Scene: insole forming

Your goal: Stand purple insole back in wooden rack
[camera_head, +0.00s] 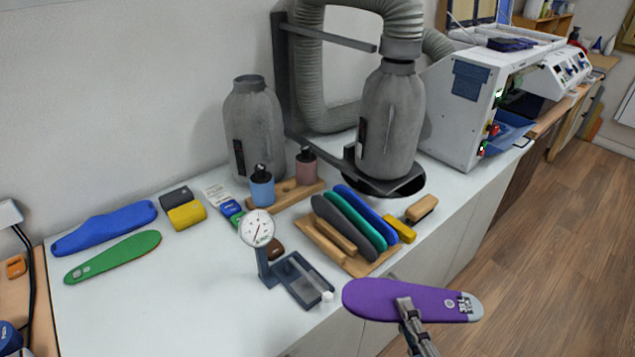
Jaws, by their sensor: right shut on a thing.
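The purple insole (370,297) is in my right gripper (405,303), near the front edge of the white bench at the lower middle of the head view. The insole lies roughly lengthwise across the picture, apart from the rack, and the gripper is shut on it. The wooden rack (318,240) sits on the bench behind and to the left of the insole. A dark grey, a green and a blue insole stand in it, leaning. Wooden bars show at its front left. My left gripper is not in view.
A dial gauge (257,229) stands left of the rack, with a dark tray (303,280) beside it. A yellow block (399,229) and a wooden brush (421,208) lie right of the rack. Blue (104,227) and green (113,256) insoles lie at left. The bench's front left is clear.

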